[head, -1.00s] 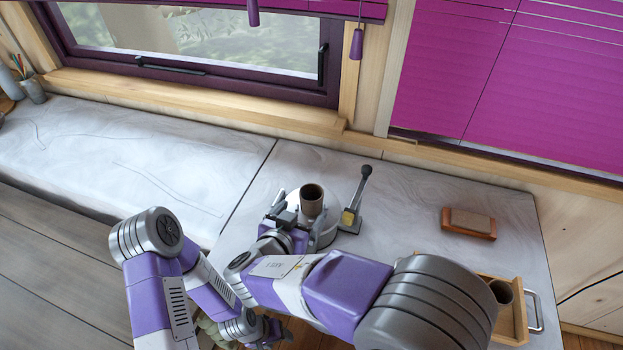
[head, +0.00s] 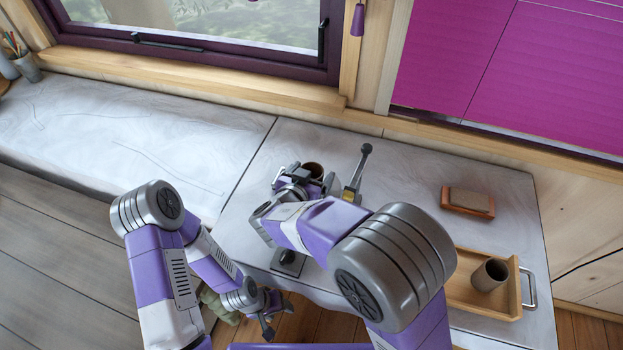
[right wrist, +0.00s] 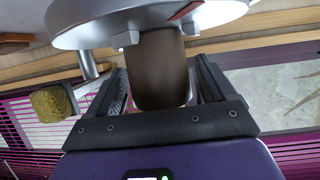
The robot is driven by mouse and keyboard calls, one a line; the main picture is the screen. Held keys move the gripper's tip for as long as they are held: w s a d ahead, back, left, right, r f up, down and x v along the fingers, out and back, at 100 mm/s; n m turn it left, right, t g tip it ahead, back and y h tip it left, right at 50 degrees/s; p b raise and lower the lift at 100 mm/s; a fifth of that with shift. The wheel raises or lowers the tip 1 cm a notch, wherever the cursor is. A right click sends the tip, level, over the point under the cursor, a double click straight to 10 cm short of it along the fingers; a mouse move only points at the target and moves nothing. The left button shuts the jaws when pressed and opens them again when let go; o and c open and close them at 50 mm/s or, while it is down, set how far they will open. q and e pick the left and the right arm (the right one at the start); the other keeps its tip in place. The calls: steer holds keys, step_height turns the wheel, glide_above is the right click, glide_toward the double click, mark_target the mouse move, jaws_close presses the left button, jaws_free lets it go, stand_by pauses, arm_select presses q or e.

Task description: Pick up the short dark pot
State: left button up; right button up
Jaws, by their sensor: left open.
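A short dark brown pot (head: 314,170) stands on a pale round disc on the counter; in the head view my right gripper (head: 303,180) partly hides it. In the right wrist view, which is upside down, the pot (right wrist: 160,75) is between the two fingers of my right gripper (right wrist: 163,85), with its base against the grey disc (right wrist: 150,22). The fingers stand on either side of it with narrow gaps, so the gripper looks open around it. My left gripper (head: 270,312) is open and empty, low near the counter's front edge.
A lever tool (head: 357,175) stands just right of the pot, with a yellowish block (right wrist: 50,102) on it. A wooden tray (head: 455,295) holds another brown cylindrical pot (head: 489,275). The left counter is mostly clear.

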steer(key=c, duration=0.9)
steer(key=shift+c, duration=0.3)
steer(key=shift+r, duration=0.1)
